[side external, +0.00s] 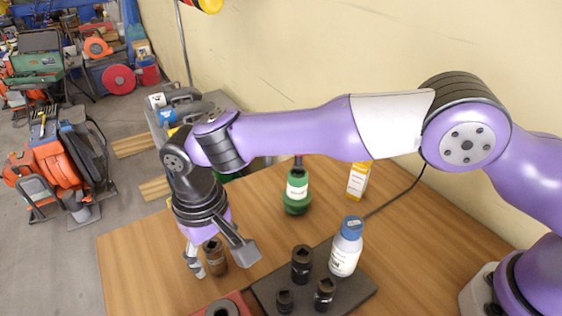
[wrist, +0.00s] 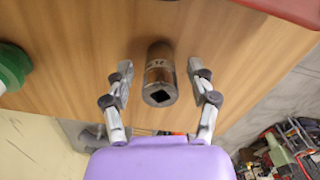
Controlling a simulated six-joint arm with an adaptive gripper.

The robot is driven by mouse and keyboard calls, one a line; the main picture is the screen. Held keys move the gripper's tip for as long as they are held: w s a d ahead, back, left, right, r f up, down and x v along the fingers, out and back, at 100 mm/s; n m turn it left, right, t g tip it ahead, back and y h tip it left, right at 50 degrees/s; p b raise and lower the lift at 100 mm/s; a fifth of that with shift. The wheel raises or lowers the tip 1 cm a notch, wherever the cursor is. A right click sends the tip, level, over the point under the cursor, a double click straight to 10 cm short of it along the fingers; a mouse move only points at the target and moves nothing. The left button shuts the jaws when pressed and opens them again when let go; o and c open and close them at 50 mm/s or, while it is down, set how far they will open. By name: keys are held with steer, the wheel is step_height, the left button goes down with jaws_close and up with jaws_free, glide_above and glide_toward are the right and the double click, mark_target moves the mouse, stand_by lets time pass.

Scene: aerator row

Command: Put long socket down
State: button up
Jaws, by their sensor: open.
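The long socket (side external: 215,256) stands on the wooden table near its left side, a brownish metal cylinder. In the wrist view the long socket (wrist: 159,75) shows its square drive hole and sits between my two fingers, with a visible gap on each side. My gripper (side external: 220,262) is open around the socket, low over the table. The fingers also show in the wrist view (wrist: 160,88), spread apart and not touching the socket.
A dark tray (side external: 362,291) holds several black sockets (side external: 302,264) and a white bottle with a blue cap (side external: 345,247). A green bottle (side external: 297,192) and a yellow-white box (side external: 358,180) stand behind. A red object (side external: 240,301) is at the front edge.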

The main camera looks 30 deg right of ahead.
mark_target(213, 249)
step_height(213, 249, up, 10)
steer(key=shift+r, duration=0.2)
steer(key=d+r+m+t+y, duration=0.1)
steer(key=d+r, duration=0.4)
steer(key=d, duration=0.3)
steer(key=d+r+t, duration=0.1)
steer(key=d+r, duration=0.4)
steer(key=d, duration=0.3)
steer(key=s+d+f+m+t, duration=0.1)
steer(key=s+d+f, duration=0.1)
steer(key=s+d, duration=0.4)
steer(key=s+d+f+m+t+h, duration=0.1)
steer(key=s+d+f+t, duration=0.1)
steer(key=s+d, duration=0.3)
steer(key=shift+s+d+f+t, duration=0.35)
steer(key=shift+d+f, duration=0.2)
steer(key=shift+d, duration=1.7)
